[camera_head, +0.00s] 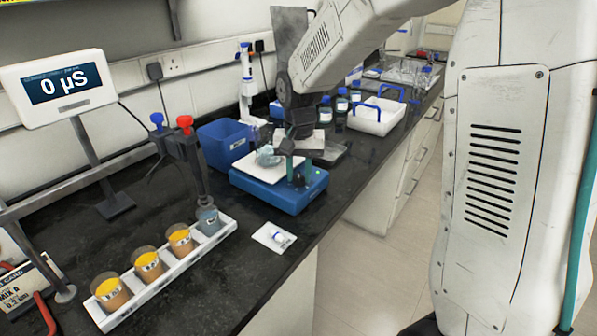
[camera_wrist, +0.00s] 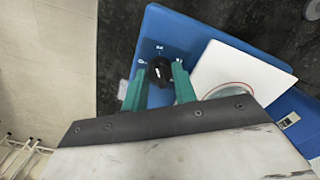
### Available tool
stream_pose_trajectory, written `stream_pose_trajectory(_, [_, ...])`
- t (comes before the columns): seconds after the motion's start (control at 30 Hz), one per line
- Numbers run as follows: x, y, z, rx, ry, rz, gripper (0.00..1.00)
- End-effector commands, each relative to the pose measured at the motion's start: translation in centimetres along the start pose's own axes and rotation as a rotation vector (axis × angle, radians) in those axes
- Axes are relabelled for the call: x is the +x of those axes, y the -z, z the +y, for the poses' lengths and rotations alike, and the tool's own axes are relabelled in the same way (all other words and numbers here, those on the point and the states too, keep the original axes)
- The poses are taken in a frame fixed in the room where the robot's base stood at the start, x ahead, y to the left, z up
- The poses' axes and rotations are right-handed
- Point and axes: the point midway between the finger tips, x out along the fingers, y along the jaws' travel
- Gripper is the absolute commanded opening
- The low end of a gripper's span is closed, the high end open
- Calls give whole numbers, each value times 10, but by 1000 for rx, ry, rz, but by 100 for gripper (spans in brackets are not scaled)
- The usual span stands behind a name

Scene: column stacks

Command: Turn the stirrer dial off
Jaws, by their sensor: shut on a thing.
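The stirrer is a blue box (camera_head: 262,193) with a white square top plate, on the dark bench in the middle of the head view. It also shows in the wrist view (camera_wrist: 210,45). In the wrist view its black dial (camera_wrist: 160,66) sits on the blue face with small white marks around it. My gripper (camera_wrist: 158,76) has its two teal fingers on either side of the dial and is shut on it. In the head view my gripper (camera_head: 297,170) is at the stirrer's right front, and the dial is hidden. I cannot tell which mark the dial points to.
A glass vessel (camera_head: 267,156) stands on the stirrer plate. A blue bin (camera_head: 224,142) is close behind left. A white rack (camera_head: 165,282) with cups and a conductivity meter (camera_head: 58,87) are to the left. A small white card (camera_head: 273,236) lies in front.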

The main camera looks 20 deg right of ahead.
Motion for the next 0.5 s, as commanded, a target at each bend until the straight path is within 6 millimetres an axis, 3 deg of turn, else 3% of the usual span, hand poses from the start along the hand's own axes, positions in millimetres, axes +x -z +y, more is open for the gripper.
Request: stream_pose_trajectory(0.5, [1,-2,1,-489,-1,-6,5])
